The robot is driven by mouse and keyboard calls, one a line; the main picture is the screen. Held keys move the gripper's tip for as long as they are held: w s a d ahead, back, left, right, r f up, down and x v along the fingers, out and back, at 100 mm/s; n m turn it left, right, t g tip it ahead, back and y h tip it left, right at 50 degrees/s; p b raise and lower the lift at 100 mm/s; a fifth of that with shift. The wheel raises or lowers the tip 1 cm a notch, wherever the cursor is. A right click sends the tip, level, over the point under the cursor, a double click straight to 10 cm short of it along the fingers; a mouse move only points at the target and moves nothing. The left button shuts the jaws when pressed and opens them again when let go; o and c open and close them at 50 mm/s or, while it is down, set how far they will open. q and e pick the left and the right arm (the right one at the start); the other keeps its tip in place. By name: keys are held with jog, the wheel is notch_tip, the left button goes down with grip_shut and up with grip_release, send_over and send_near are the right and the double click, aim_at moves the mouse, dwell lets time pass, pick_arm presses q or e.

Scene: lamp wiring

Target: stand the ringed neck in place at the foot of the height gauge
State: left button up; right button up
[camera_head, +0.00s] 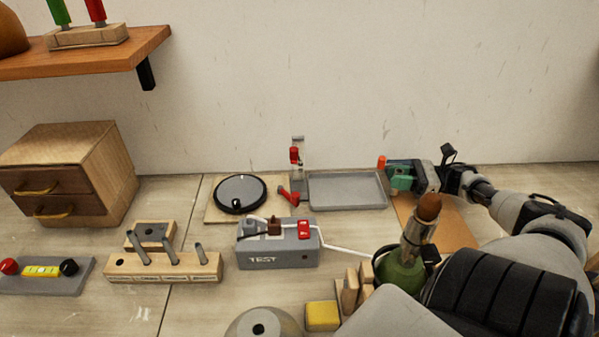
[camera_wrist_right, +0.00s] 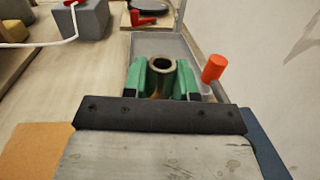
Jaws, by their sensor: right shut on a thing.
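My right gripper (camera_head: 398,177) reaches in from the right, above the right end of the grey tray. In the right wrist view its green fingers (camera_wrist_right: 161,78) are shut on an open-topped metal tube with a pale rim (camera_wrist_right: 161,65), seemingly the ringed neck. The tube's lower part is hidden by the gripper, and I cannot tell its gap to the tray. The height gauge (camera_head: 297,165) stands upright at the back, left of the tray, with a red slider (camera_head: 294,155) on its post. The gripper is well to the right of the gauge's foot. My left gripper is not in view.
The grey tray (camera_head: 347,190) lies between gauge and gripper. An orange cylinder (camera_head: 381,162) stands close by the fingers. A red lever (camera_head: 288,196), a black disc (camera_head: 240,192) and the TEST box (camera_head: 277,248) with a white cable are left. A green-bodied object (camera_head: 404,273) stands in front.

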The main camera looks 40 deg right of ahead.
jog(key=x, duration=0.7)
jog(key=shift+w+a, duration=0.15)
jog(key=b+x, duration=0.5)
jog(key=x, duration=0.8)
jog(key=shift+w+a+f, duration=0.1)
jog(key=shift+w+a, duration=0.05)
jog(key=shift+a, duration=0.05)
jog(key=shift+w+a, duration=0.35)
jog(key=shift+a, duration=0.1)
grip_shut()
jog(key=shift+w+a+r, duration=0.3)
jog(key=shift+w+a, duration=0.45)
jog(key=shift+w+a+f+b, duration=0.3)
jog(key=shift+w+f, duration=0.05)
jog(key=shift+f, duration=0.15)
jog(key=shift+w+a+f+b, duration=0.3)
jog(key=shift+f, duration=0.2)
jog(key=o, duration=0.5)
grip_release()
jog(key=shift+d+f, duration=0.1)
jog(key=o, duration=0.4)
jog(key=shift+s+d, duration=0.25)
jog(key=shift+d, duration=0.05)
jog(key=v, duration=1.2)
